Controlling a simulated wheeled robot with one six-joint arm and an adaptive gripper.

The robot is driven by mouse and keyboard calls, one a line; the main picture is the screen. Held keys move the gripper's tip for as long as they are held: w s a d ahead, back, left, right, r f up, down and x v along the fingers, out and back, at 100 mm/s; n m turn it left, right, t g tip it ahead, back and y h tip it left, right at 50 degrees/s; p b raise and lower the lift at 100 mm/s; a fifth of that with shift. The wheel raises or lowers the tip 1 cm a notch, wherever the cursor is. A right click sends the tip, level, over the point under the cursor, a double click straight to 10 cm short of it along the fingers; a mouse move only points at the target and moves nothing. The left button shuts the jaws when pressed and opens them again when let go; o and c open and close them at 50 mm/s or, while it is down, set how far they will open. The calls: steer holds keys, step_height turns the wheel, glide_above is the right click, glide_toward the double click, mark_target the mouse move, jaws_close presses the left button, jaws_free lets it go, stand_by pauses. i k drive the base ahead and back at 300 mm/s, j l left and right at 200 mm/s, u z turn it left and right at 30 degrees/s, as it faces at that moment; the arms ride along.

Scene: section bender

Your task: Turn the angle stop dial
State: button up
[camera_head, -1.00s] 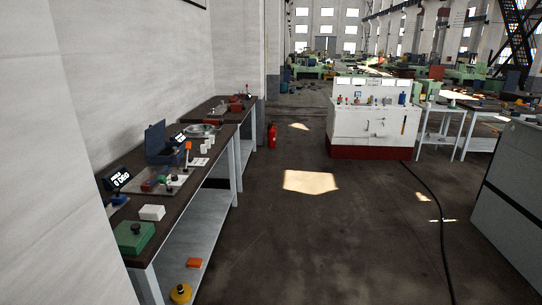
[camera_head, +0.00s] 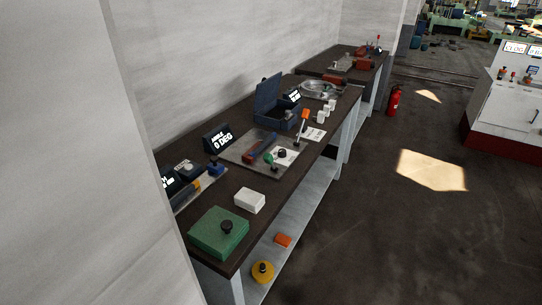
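A section bender with a grey base plate (camera_head: 243,152) lies on the dark workbench (camera_head: 218,177) along the left wall. On it are a red and blue bar-like part, a green knob (camera_head: 268,159), a small white dial plate with a black knob (camera_head: 282,153), and an orange-topped lever (camera_head: 304,115). Which knob is the angle stop dial I cannot tell for sure. A black display (camera_head: 218,138) behind the plate reads "ANGLE 0 DEG". My gripper is not in view.
A green box (camera_head: 218,232), a white block (camera_head: 250,201) and an open blue case (camera_head: 270,105) stand on the bench. A yellow knobbed object (camera_head: 263,271) sits on the lower shelf. A red fire extinguisher (camera_head: 394,101) stands beyond. The floor right of the bench is clear.

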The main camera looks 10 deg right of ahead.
mark_target(282, 154)
steer(key=i+l+u, duration=0.3)
steer(key=l, duration=0.2)
steer(key=l+u, duration=0.3)
steer(key=l, duration=0.25)
steer(key=l+u, duration=0.25)
steer(key=l, duration=0.35)
steer(key=k+l+u, duration=0.15)
steer(key=l+u, duration=0.15)
steer(key=l, duration=0.25)
